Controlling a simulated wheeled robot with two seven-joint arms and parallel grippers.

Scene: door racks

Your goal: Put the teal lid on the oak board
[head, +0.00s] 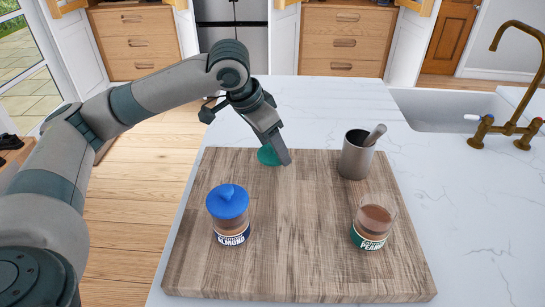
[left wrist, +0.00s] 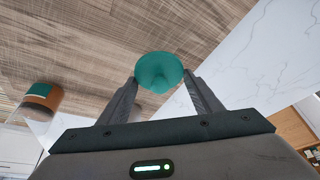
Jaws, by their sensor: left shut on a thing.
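The teal lid (head: 268,155) is at the far left part of the oak board (head: 290,240) in the head view, partly hidden by my left gripper (head: 279,160). In the left wrist view the round teal lid (left wrist: 159,71) sits between the fingertips of my left gripper (left wrist: 161,88), which is shut on it. The wood of the board (left wrist: 110,30) fills much of that view behind the lid. I cannot tell whether the lid touches the board. My right gripper is in neither view.
On the board stand an almond jar with a blue lid (head: 229,214), an open peanut jar (head: 374,225) and a grey cup (head: 356,155) with a handle sticking out. The board's middle is clear. The white counter (head: 470,210) is free to the right, before the sink (head: 450,115).

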